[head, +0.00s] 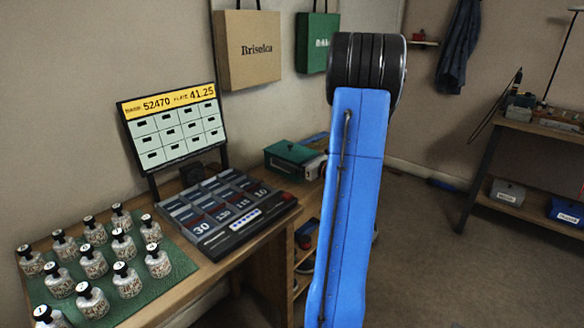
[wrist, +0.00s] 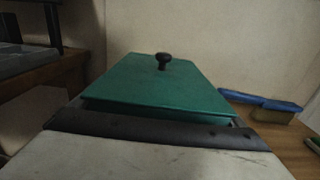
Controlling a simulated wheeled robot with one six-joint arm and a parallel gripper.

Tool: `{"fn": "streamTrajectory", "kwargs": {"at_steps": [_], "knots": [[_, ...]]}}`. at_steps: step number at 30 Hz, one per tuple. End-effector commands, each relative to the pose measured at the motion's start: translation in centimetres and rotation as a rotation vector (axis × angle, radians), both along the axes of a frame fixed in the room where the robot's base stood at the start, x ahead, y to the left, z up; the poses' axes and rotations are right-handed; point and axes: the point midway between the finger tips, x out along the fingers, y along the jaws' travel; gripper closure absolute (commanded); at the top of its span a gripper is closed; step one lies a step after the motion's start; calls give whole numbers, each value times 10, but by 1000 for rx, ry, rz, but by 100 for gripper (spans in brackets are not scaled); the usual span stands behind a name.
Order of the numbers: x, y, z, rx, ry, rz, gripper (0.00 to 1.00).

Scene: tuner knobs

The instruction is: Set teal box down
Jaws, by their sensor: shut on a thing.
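The teal box (wrist: 160,85) fills the middle of the wrist view, its flat teal top facing me with a small black knob (wrist: 163,61) on it. My gripper (wrist: 155,130) shows there as a dark bar across the near edge of the box and is shut on it. In the head view the teal box (head: 290,154) is at the far end of the wooden desk, just left of my blue arm. I cannot tell whether the underside of the box touches the desk.
A keypad console (head: 225,210) and a raised display (head: 172,128) stand nearer on the desk. Several small bottles (head: 93,262) stand on a green mat (head: 180,265) in front. A blue and tan brush-like thing (wrist: 262,103) lies right of the box. Two bags hang on the wall.

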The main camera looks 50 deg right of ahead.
Motion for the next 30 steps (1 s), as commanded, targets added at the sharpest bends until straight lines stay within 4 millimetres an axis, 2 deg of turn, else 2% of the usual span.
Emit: {"fn": "streamTrajectory", "kwargs": {"at_steps": [7, 15, 28, 29, 30], "knots": [[0, 0, -14, 0, 0, 0, 32], [0, 0, -43, 0, 0, 0, 32], [0, 0, -48, 0, 0, 0, 32], [0, 0, -48, 0, 0, 0, 0], [0, 0, -48, 0, 0, 0, 0]]}}
